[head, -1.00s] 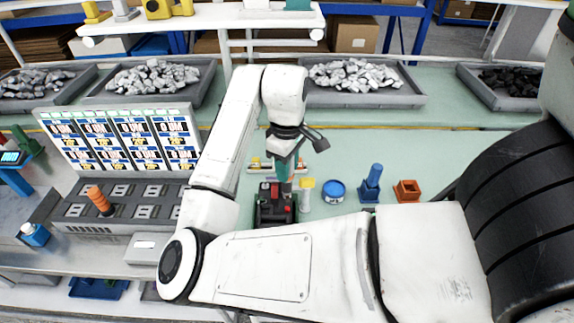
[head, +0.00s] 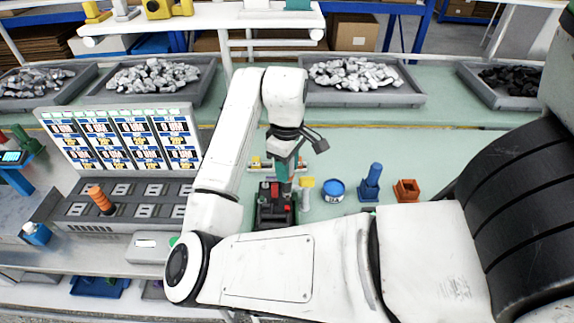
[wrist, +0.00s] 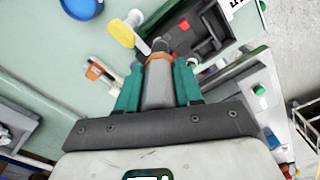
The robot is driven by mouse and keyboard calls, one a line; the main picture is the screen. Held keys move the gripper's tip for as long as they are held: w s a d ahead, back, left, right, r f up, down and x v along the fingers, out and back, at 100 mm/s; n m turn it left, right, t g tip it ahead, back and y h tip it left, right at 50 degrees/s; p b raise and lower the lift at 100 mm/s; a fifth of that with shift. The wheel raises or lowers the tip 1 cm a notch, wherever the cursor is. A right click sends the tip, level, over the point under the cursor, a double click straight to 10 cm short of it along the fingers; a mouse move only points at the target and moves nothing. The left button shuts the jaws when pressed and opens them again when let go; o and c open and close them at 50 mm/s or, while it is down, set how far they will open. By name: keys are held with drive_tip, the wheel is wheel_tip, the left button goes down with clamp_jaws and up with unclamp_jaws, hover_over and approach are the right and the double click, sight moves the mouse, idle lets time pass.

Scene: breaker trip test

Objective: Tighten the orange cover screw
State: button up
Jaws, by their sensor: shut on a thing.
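My gripper (wrist: 159,85) has teal fingers shut on a grey cylindrical tool (wrist: 159,88) with an orange band near its far end. In the head view my gripper (head: 284,168) is over the dark breaker unit (head: 275,208), with the tool pointing down at it. The breaker unit also shows in the wrist view (wrist: 205,40), with a red part on it, just beyond the tool's tip. I cannot tell whether the tip touches it. I cannot make out the orange cover screw; the tool and fingers hide that spot.
A yellow-topped post (head: 306,188) stands close right of the breaker unit. Farther right are a blue tub (head: 334,190), a blue holder (head: 371,183) and an orange box (head: 406,190). A test console (head: 125,205) with an orange cylinder (head: 101,200) stands left.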

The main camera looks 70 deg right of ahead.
drive_tip(key=shift+f, duration=0.6)
idle(2.2)
drive_tip(key=shift+r+p, duration=1.15)
drive_tip(key=shift+p, duration=0.25)
drive_tip(key=shift+r, duration=1.85)
